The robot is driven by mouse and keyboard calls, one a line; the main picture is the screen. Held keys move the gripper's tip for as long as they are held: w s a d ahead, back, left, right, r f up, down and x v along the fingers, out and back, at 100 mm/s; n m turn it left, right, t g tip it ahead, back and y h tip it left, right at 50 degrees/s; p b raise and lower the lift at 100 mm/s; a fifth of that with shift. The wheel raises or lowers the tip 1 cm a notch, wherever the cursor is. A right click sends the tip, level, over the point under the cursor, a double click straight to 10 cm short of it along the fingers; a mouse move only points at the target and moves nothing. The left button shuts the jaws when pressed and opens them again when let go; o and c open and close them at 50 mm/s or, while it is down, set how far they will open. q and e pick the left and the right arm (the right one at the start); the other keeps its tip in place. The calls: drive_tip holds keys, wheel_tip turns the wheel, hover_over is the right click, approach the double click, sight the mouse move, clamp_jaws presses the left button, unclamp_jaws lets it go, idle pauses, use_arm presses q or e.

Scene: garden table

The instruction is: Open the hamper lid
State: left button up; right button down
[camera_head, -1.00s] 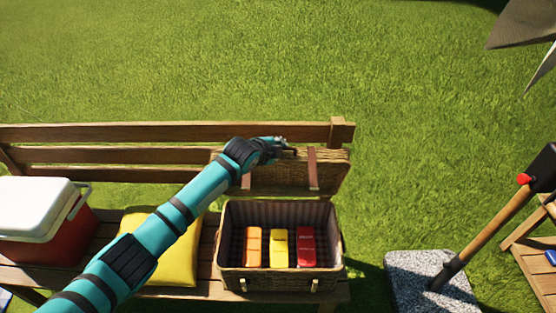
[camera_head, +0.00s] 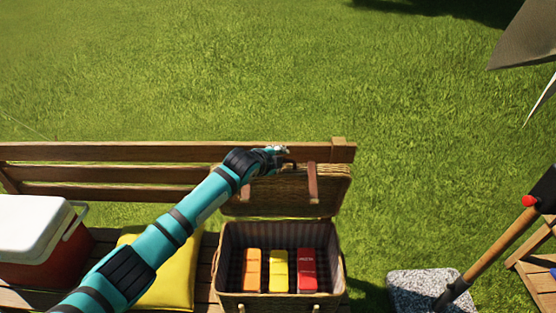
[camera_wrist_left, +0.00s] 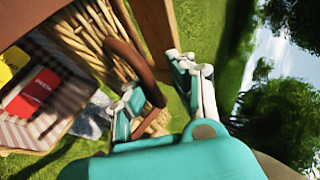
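The wicker hamper (camera_head: 232,299) stands on the bench with its lid (camera_head: 285,197) raised and tilted back towards the bench's backrest. Its lined inside is exposed, with an orange, a yellow and a red packet in it. Two brown straps show on the lid; one strap (camera_wrist_left: 133,66) curves close to my left gripper in the left wrist view. My right gripper is out of view.
A yellow cushion (camera_head: 178,286) and a red cooler with a white lid (camera_head: 32,226) are left of the hamper on the wooden bench (camera_head: 110,152). A parasol pole (camera_head: 495,245) on a speckled base (camera_head: 415,289) stands to the right. Behind the bench is open grass.

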use_arm(q)
drive_tip(key=shift+o, duration=0.8)
drive_tip(key=shift+s, duration=0.1)
drive_tip(key=shift+f, duration=0.15)
drive_tip(key=shift+s+a+r, duration=0.2)
drive_tip(key=shift+s+a, duration=0.05)
drive_tip(key=shift+s, duration=0.1)
drive_tip(key=v, duration=1.1)
drive_tip(key=shift+d, duration=0.1)
